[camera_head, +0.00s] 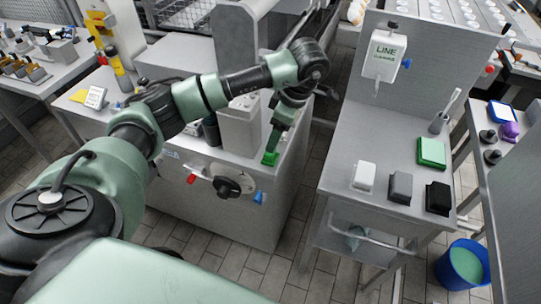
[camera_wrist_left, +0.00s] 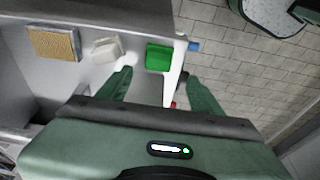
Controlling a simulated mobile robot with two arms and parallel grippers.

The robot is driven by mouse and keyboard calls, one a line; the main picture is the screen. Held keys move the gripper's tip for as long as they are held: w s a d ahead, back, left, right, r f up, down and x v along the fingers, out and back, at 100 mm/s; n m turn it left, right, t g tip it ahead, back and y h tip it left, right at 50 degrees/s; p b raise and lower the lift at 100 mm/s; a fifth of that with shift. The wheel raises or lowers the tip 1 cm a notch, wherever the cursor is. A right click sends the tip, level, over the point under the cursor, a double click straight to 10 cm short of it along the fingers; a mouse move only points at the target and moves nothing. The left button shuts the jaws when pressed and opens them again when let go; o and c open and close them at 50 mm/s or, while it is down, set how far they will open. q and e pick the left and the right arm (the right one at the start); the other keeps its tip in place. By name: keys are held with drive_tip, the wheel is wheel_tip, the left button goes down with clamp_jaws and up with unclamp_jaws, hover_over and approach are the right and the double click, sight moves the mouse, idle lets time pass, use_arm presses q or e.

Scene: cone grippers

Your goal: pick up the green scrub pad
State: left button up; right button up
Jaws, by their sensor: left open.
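A bright green block, which looks like the green scrub pad (camera_wrist_left: 158,57), lies near the edge of a grey counter in the left wrist view. It also shows in the head view (camera_head: 270,158), at the counter's front right corner below my left gripper (camera_head: 280,135). In the left wrist view my left gripper (camera_wrist_left: 158,75) is open and empty. Its fingers are spread wider than the pad, which appears beyond the tips and between them. I cannot tell the exact gap. My right gripper is in neither view.
A white block (camera_wrist_left: 105,50) and a tan sponge-like block (camera_wrist_left: 55,44) lie beside the pad. The right-hand table holds another green pad (camera_head: 432,152) and white (camera_head: 364,175), grey (camera_head: 400,187) and black (camera_head: 438,197) blocks. A blue bucket (camera_head: 463,266) stands on the floor.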

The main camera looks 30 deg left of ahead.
use_arm(q)
drive_tip(key=p+x, duration=0.2)
drive_tip(key=x, duration=0.5)
drive_tip(key=shift+w+f, duration=0.15)
drive_tip(key=shift+f, duration=0.2)
clamp_jaws()
drive_tip(key=shift+r, duration=0.1)
wheel_tip(320, 180, up, 9)
drive_tip(key=shift+w+a+f+b, duration=0.1)
drive_tip(key=shift+f+b, duration=0.1)
drive_tip(key=shift+b, duration=0.55)
wheel_tip(320, 180, up, 11)
drive_tip(key=p, duration=0.2)
drive_tip(key=shift+r, duration=0.15)
